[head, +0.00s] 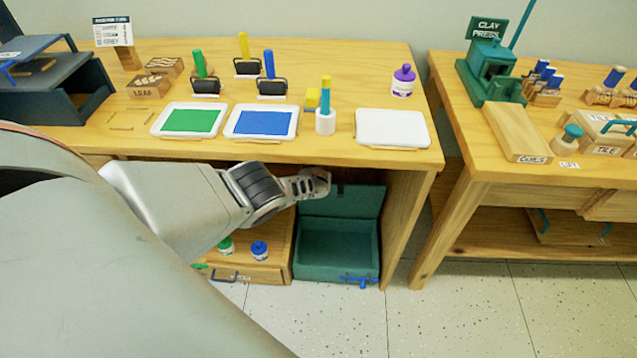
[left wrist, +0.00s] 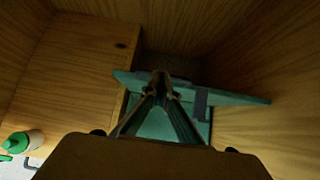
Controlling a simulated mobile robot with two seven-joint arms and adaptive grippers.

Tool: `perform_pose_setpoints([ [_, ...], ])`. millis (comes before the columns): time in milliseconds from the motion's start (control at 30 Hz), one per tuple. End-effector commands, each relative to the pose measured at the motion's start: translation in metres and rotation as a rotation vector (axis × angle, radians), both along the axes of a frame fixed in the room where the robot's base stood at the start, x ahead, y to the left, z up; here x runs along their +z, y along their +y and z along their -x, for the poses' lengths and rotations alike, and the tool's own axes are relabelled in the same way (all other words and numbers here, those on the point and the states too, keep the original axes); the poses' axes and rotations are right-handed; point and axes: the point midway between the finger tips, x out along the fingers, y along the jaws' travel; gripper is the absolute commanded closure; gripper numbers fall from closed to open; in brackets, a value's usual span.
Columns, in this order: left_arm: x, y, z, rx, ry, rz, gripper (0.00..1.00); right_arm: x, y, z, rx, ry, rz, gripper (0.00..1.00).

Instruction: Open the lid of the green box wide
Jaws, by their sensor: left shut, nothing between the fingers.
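The green box (head: 337,265) sits low under the left table, its inside showing dark and looking empty. Its lid (head: 350,203) stands raised at the back, roughly upright. My left gripper (head: 326,182) is shut and empty at the lid's upper left part and hides some of its top edge. In the left wrist view the shut fingers (left wrist: 163,78) overlap the lid (left wrist: 243,97), seen nearly edge-on; I cannot tell whether they touch it. A blue latch (head: 360,281) is at the box's lower front right. My right gripper is not in view.
A wooden drawer box (head: 270,268) stands left of the green box, with a green-capped bottle (head: 226,245) and a blue-capped bottle (head: 260,250) on it. The table's side panel (head: 408,215) stands close on the right. The tabletop above holds ink trays and rollers.

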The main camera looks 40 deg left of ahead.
Motion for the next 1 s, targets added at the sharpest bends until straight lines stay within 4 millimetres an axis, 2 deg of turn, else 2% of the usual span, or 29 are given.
perform_pose_setpoints([
  [400, 0.003, 0.002, -0.008, -0.004, 0.021, 0.023, 1.00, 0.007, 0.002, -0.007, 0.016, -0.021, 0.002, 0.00],
  [767, 0.005, 0.001, -0.009, -0.004, 0.019, 0.025, 1.00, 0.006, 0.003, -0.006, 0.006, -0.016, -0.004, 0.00],
  [867, 0.003, -0.003, -0.008, 0.002, 0.005, 0.042, 1.00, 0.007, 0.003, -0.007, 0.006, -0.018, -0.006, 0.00],
  [1000, -0.002, -0.019, -0.009, 0.032, -0.061, 0.130, 1.00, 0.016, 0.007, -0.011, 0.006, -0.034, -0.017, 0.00],
])
